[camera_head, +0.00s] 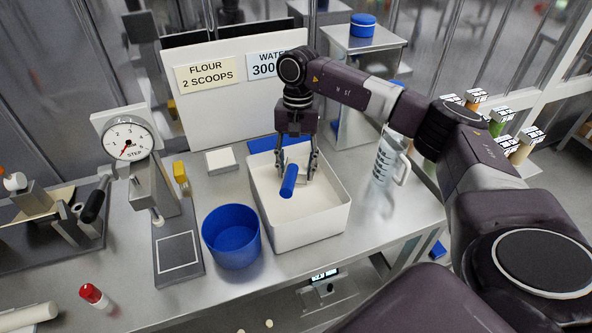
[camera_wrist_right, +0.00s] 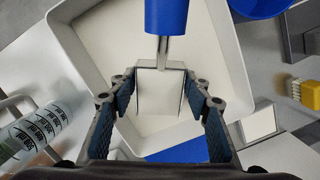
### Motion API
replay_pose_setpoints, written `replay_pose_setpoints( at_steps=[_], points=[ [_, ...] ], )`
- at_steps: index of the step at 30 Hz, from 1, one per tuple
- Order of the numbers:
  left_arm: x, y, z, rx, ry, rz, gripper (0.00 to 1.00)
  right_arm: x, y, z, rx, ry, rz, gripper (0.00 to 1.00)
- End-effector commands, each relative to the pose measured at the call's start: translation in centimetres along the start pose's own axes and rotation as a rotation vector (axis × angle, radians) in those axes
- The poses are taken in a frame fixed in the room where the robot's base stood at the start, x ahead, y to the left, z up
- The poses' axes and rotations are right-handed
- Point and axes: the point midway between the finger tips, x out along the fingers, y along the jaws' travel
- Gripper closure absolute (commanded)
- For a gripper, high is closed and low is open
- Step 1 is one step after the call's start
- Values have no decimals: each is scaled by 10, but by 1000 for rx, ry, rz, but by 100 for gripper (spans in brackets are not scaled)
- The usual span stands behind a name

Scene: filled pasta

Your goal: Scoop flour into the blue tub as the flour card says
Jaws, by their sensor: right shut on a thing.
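The flour card (camera_head: 206,73) reads "FLOUR 2 SCOOPS". The white flour bin (camera_head: 313,238) stands mid-table with pale flour inside. My right gripper (camera_head: 300,172) reaches down into the bin and is shut on the metal scoop, whose blue handle (camera_head: 289,181) points toward the front. In the right wrist view the scoop (camera_wrist_right: 160,92) sits between the fingertips, over the flour; I cannot tell whether it holds flour. The blue tub (camera_head: 231,238) stands left of the bin; its inside looks plain blue. It also shows at the right wrist view's top edge (camera_wrist_right: 262,6). My left gripper is not in view.
A dial scale (camera_head: 128,140) stands left of the tub, its plate (camera_head: 178,258) close beside it. A clear jug (camera_head: 386,162) stands right of the bin. A blue lid-like piece (camera_head: 264,144) lies behind the bin.

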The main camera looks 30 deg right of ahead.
Motion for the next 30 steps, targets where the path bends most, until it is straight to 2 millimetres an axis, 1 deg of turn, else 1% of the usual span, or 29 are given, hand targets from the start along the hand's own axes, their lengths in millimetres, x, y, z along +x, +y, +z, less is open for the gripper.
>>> replay_pose_setpoints(
  at_steps=[1, 21, 25, 30],
  points=[
    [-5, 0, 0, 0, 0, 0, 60, -8, 0, 1, 0, 1, -2, 80],
    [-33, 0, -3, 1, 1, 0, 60, -61, 0, 9, -1, 1, -2, 80],
    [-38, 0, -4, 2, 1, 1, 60, -70, 0, 10, 0, 1, -1, 80],
    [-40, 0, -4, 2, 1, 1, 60, -74, 0, 11, 0, 0, -1, 80]
  ],
)
